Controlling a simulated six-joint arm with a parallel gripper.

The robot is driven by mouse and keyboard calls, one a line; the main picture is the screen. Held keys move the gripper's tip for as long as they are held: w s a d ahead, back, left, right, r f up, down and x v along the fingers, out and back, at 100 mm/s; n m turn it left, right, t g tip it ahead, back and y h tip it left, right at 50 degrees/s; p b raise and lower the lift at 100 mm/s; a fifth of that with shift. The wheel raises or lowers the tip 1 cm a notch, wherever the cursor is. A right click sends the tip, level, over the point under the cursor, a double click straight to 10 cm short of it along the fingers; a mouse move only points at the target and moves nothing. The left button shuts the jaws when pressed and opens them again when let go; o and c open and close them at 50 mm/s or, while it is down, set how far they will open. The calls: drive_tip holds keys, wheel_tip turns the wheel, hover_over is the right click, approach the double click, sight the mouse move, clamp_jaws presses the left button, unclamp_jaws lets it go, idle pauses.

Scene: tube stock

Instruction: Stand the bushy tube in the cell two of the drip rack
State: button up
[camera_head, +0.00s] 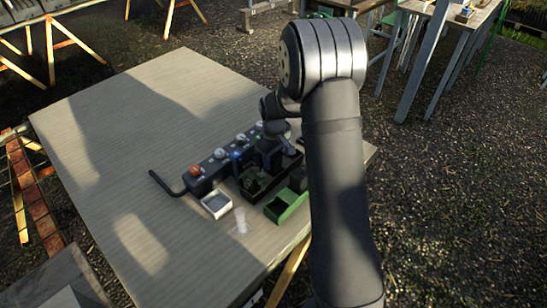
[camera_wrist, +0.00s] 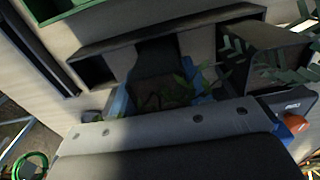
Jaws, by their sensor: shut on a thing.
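My gripper (camera_head: 268,152) is over the dark rack in the head view, and my arm hides part of that area. In the wrist view my gripper (camera_wrist: 160,98) has blue fingers either side of a dark tube with narrow green leaves, the bushy tube (camera_wrist: 188,76). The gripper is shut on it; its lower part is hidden. The dark drip rack (camera_wrist: 170,33) shows its walls around and beyond the tube. In the head view the drip rack (camera_head: 247,195) holds some greenery. I cannot tell whether the tube is inside a cell.
A dark bar with knobs (camera_head: 217,168) runs behind the rack, with a black hose at its left. A white open box (camera_head: 216,205), a green tray (camera_head: 287,205) and a small clear object (camera_head: 241,221) stand in front. The table's left side (camera_head: 120,150) is clear.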

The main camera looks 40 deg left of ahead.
drive_tip(key=shift+f, duration=0.1)
drive_tip(key=o, duration=1.1)
drive_tip(key=shift+o, duration=0.2)
wheel_tip(320, 180, up, 17)
drive_tip(key=shift+r, duration=0.2)
drive_tip(key=shift+f, duration=0.1)
wheel_tip(320, 180, down, 17)
drive_tip(key=shift+f, duration=0.15)
idle(0.4)
drive_tip(key=shift+r, duration=0.2)
